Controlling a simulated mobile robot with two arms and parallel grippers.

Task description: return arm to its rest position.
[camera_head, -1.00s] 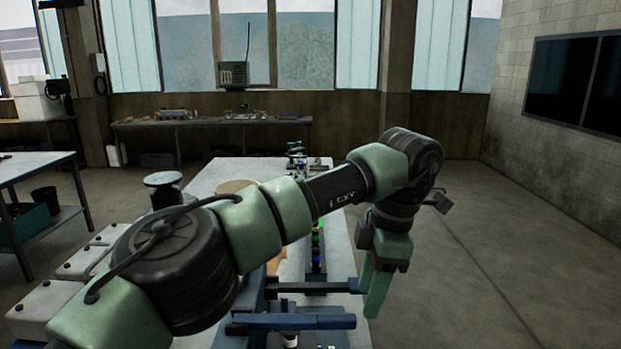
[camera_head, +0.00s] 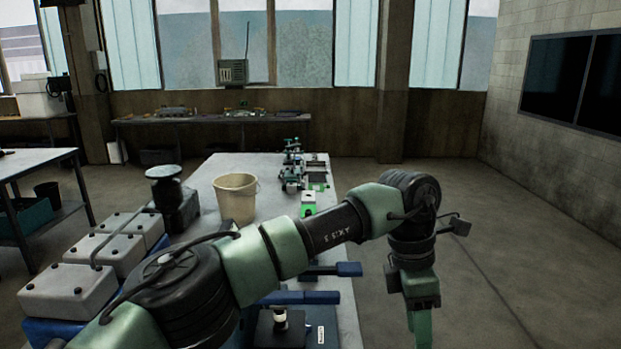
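My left arm comes in from the lower left and stretches across the front of the workbench (camera_head: 208,180). Its gripper (camera_head: 420,322) hangs down past the bench's right edge, over the floor. The finger part is green and runs to the bottom of the picture, so its opening cannot be made out. Nothing is visibly held. My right gripper is not in view.
A cream bucket (camera_head: 236,200) stands on the bench, with a green and white block (camera_head: 308,204) to its right. Blue-handled items (camera_head: 310,297) lie below the arm. Grey boxes (camera_head: 68,290) stand at left. Floor at right is clear.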

